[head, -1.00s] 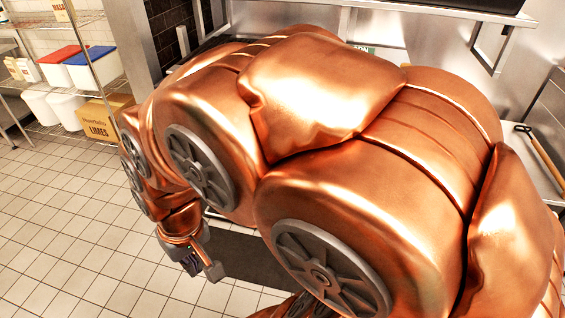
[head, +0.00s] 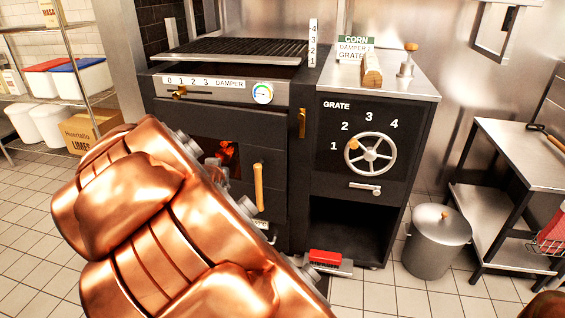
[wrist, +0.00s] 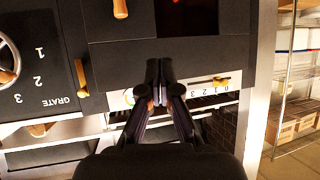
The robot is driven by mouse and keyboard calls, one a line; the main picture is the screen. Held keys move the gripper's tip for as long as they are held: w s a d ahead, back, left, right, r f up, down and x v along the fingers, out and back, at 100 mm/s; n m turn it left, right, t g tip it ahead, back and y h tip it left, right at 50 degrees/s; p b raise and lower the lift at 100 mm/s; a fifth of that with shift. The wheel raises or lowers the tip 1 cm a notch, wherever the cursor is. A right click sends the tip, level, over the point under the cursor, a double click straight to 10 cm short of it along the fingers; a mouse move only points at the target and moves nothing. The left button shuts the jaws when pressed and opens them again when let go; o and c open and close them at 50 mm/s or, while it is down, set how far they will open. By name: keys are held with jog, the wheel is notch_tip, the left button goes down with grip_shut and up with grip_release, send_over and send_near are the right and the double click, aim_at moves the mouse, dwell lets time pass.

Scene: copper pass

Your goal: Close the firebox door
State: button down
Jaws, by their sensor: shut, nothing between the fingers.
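The firebox door (head: 273,163) is a dark panel on the front of the black grill, with a wooden upright handle (head: 259,187) and a window (head: 222,150) showing orange embers. My copper arm hides its lower left part, and I cannot tell whether it is fully flush with the frame. In the wrist view, which is upside down, the handle (wrist: 120,8) shows at the top. My gripper (wrist: 160,65) is shut and empty, in front of the grill's upper front. In the head view it is mostly hidden behind my arm.
A brass latch (head: 302,122) sits right of the door. The damper strip (head: 205,83) and gauge (head: 262,93) are above. Right stand the grate wheel (head: 369,155), a lidded bin (head: 438,240) and a steel table (head: 530,155). A red brush (head: 325,258) lies on the floor below.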

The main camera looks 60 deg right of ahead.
jog(key=s+d+f+m+g+h+b, duration=0.1)
jog(key=s+d+f+m+h+b, duration=0.1)
jog(key=d+f+h+b, duration=0.3)
jog(key=m+g+h+b, duration=0.2)
jog(key=b, duration=0.1)
send_near(285, 139)
jog(key=shift+n, duration=0.3)
jog(key=b+x, duration=0.2)
jog(key=x, duration=0.1)
jog(key=b+x, duration=0.1)
jog(key=shift+d+f+b, duration=0.15)
jog(key=shift+f+b, duration=0.1)
jog(key=shift+b, duration=0.05)
jog(key=shift+b+x, duration=0.5)
jog(key=shift+x, duration=0.95)
jog(key=shift+w+r, duration=0.1)
jog(key=shift+r, duration=0.05)
